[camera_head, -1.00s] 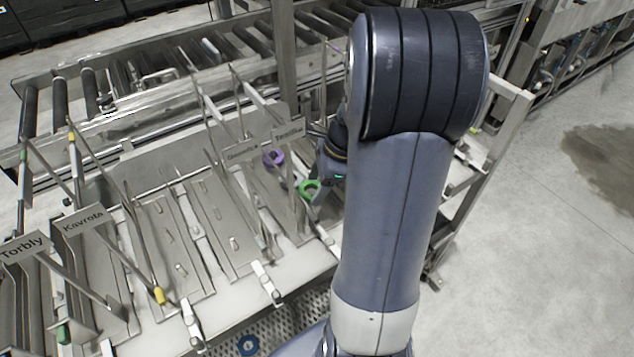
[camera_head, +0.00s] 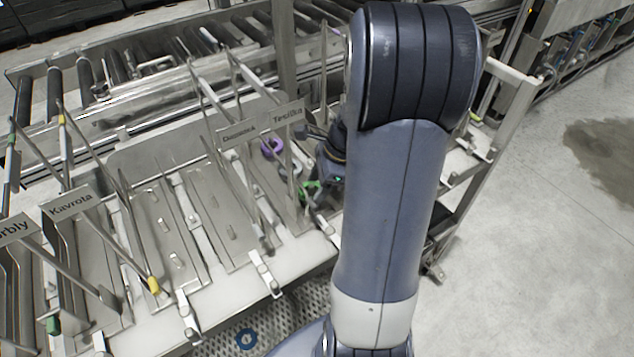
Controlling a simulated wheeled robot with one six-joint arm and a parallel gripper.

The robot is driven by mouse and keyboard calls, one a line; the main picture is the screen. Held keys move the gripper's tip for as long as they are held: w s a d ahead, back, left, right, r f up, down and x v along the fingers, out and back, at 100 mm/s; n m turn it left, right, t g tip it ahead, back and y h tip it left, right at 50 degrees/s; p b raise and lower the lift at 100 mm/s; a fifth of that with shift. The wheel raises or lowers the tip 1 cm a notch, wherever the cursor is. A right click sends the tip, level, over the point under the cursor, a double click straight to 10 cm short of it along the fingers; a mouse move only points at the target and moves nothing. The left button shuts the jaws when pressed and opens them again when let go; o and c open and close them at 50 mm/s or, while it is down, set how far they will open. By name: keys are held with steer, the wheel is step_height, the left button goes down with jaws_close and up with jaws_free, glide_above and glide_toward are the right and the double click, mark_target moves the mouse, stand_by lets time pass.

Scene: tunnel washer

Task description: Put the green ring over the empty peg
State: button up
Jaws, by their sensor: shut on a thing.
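The green ring (camera_head: 309,187) is at my gripper (camera_head: 314,184), to the right of the plate labelled "Tesidua" and above the bench's right part. My gripper is shut on the ring. My arm hides much of the gripper, and the ring shows only in part, nearly edge-on. Slanted metal rods rise from the bench beside the name plates. A rod (camera_head: 291,165) stands close to the left of the green ring. I cannot tell whether the ring touches it. A purple ring (camera_head: 271,147) sits further back and left, by a rod. Which peg is the empty one is not clear.
The "Kavrota" plate (camera_head: 72,204) and a yellow-tipped rod (camera_head: 153,285) are at left. Rollers (camera_head: 83,85) run behind the bench. Open floor (camera_head: 520,270) lies right.

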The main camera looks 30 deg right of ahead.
steer(key=shift+f, duration=0.4)
stand_by(0.5)
steer(key=o, duration=1.1)
steer(key=shift+c, duration=0.2)
steer(key=shift+r, duration=0.1)
steer(key=v, duration=1)
steer(key=shift+r, duration=0.3)
steer(key=shift+s+d, duration=0.1)
steer(key=x, duration=1)
steer(key=shift+f, duration=0.4)
steer(key=shift+r, duration=0.3)
